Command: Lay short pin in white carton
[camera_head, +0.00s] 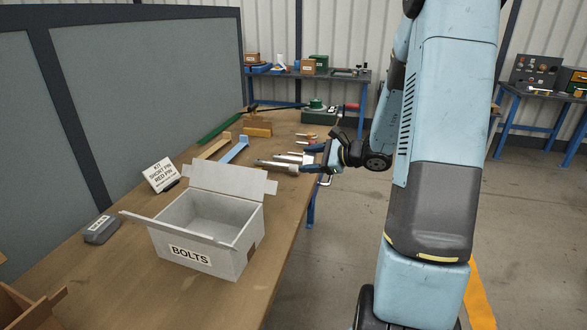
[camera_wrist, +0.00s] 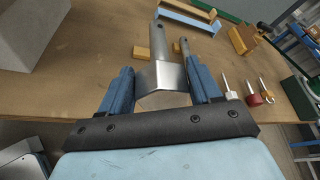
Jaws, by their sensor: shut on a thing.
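The white carton (camera_head: 205,222), labelled BOLTS, stands on the bench with its flaps open; the inside that shows is empty. Its grey-white side shows at the top left of the wrist view (camera_wrist: 22,40). My gripper (camera_head: 308,160) is to the right of and beyond the carton, near the bench's right edge. It is shut on a silver metal pin (camera_wrist: 165,76), whose thick end lies between the blue fingers and whose thinner, holed end points away. The pin also shows in the head view (camera_head: 272,164). A second, narrower silver piece (camera_wrist: 184,46) shows just beyond it.
Small pins with red (camera_wrist: 252,99) and yellow (camera_wrist: 266,96) parts lie right of my gripper in the wrist view. A kit card (camera_head: 161,174) and grey device (camera_head: 101,229) stand left of the carton. A blue bracket (camera_head: 233,150) lies behind it. A grey partition lines the left.

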